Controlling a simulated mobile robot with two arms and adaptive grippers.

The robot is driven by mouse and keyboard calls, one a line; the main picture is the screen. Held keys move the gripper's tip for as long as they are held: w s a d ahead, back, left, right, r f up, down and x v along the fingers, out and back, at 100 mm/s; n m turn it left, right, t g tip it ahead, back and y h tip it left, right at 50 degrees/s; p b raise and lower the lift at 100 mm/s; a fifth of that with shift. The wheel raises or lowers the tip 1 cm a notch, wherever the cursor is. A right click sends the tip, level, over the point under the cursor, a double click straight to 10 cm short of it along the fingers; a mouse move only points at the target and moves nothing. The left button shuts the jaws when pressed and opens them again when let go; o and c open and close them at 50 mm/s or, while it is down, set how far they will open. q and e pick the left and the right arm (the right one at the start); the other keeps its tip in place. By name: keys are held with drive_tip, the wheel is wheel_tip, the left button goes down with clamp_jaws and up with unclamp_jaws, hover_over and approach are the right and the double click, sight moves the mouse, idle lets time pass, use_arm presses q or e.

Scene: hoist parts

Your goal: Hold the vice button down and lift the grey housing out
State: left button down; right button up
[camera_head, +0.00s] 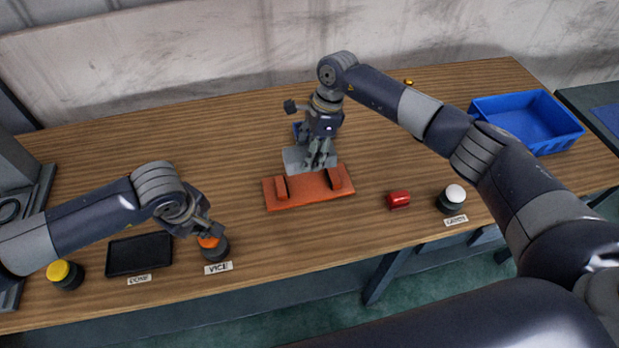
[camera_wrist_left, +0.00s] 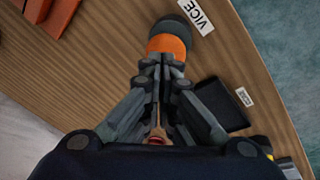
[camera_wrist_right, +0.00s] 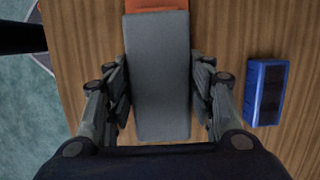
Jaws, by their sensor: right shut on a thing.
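The grey housing (camera_head: 296,158) is a flat block at the orange vice (camera_head: 310,190), just behind and above its two jaws in the head view. I cannot tell whether it still touches the vice. My right gripper (camera_head: 318,160) is shut on the housing; in the right wrist view its fingers flank the block (camera_wrist_right: 158,75), with a strip of orange (camera_wrist_right: 158,4) at its far end. My left gripper (camera_wrist_left: 164,66) is shut, with its fingertips at the orange cap of the vice button (camera_wrist_left: 172,46). How far the cap is pressed is hidden.
A black tray (camera_head: 139,254) and a yellow button (camera_head: 65,274) lie left of the vice button. A red part (camera_head: 398,200) and a white button (camera_head: 451,199) stand to the right. A blue bin (camera_head: 530,122) is at the far right; a small blue container (camera_wrist_right: 266,92) lies near the housing.

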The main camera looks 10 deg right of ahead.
use_arm(q)
drive_tip(key=shift+r, duration=0.7)
drive_tip(key=shift+r, duration=0.25)
drive_tip(key=v, duration=1.1)
drive_tip(key=shift+r, duration=0.2)
